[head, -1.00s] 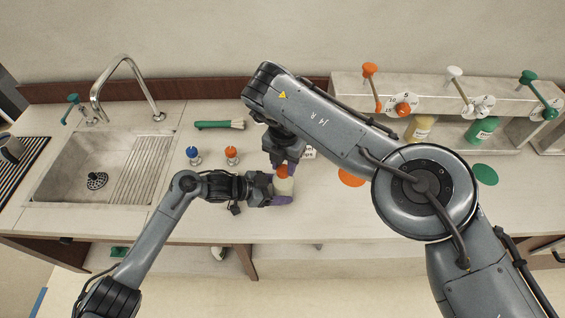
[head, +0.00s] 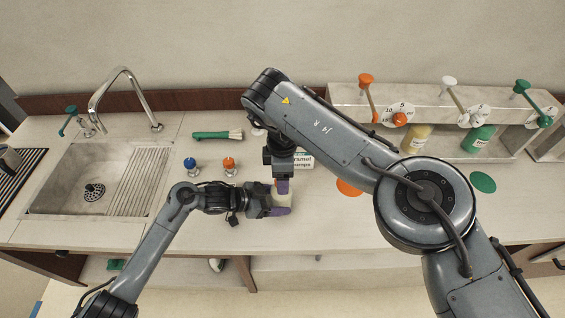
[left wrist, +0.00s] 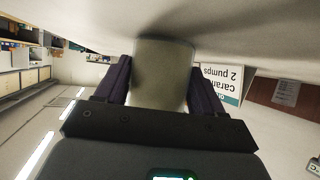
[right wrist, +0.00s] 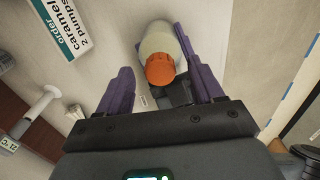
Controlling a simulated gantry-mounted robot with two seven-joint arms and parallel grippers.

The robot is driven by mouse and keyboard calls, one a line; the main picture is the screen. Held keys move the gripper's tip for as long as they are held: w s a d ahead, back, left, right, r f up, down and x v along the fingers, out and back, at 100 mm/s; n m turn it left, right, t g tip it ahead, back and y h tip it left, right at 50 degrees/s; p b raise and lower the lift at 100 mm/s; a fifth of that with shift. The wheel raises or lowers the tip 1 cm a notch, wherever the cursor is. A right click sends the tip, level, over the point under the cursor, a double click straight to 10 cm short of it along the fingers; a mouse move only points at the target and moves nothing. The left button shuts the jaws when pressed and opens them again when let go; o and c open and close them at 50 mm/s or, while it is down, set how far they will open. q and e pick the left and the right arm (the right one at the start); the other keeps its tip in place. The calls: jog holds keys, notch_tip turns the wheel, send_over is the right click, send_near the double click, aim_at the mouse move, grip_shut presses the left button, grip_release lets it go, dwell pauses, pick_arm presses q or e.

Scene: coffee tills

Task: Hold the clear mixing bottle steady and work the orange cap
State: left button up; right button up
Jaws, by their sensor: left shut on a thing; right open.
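The mixing bottle (left wrist: 162,72) is pale and cloudy, and its body is between the purple fingers of my left gripper (head: 283,211). My left gripper is shut on it at the counter. In the right wrist view the orange cap (right wrist: 160,70) tops the bottle (right wrist: 157,38). My right gripper (right wrist: 160,85) is open, with its fingers apart on either side of the cap, the right-hand finger closer. In the head view the right gripper (head: 283,186) is over the bottle top and hides the cap. I cannot tell if a finger touches it.
A caramel order card (right wrist: 62,27) stands just behind the bottle. Blue (head: 190,164) and orange-topped (head: 229,166) items and a green-handled brush (head: 215,135) lie to the left. The sink (head: 90,185) is further left. An orange disc (head: 348,187) lies right, partly behind my arm.

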notch_tip(320, 180, up, 12)
jog(key=shift+f, duration=0.2)
dwell(0.4)
pick_arm(q)
jog(key=o, duration=1.5)
jog(key=shift+c, duration=0.2)
